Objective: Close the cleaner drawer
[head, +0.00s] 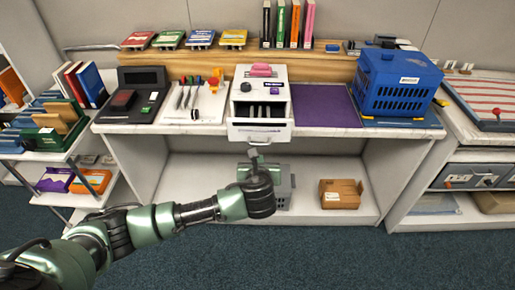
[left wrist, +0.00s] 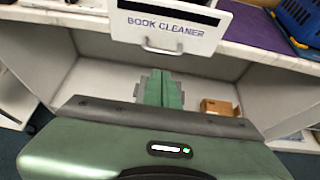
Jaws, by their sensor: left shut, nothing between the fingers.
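The book cleaner (head: 279,75) is a white box on the desk with a pink item on top. Its drawer (head: 260,135) is pulled out toward me, past the desk's front edge, and part of its inside shows. In the left wrist view the drawer front (left wrist: 205,22) reads "BOOK CLEANER", with a metal handle (left wrist: 162,48) below the words. My left gripper (head: 253,155) is shut and empty, just in front of and below the drawer front. Its green fingers (left wrist: 160,88) show below the handle, apart from it in the picture. My right gripper is not in view.
A blue crate (head: 398,85) and a purple mat (head: 325,106) are right of the cleaner. A tool board (head: 208,108) is left of it. A cardboard box (head: 341,194) and a grey basket (head: 284,190) stand on the lower shelf. Carpet in front is free.

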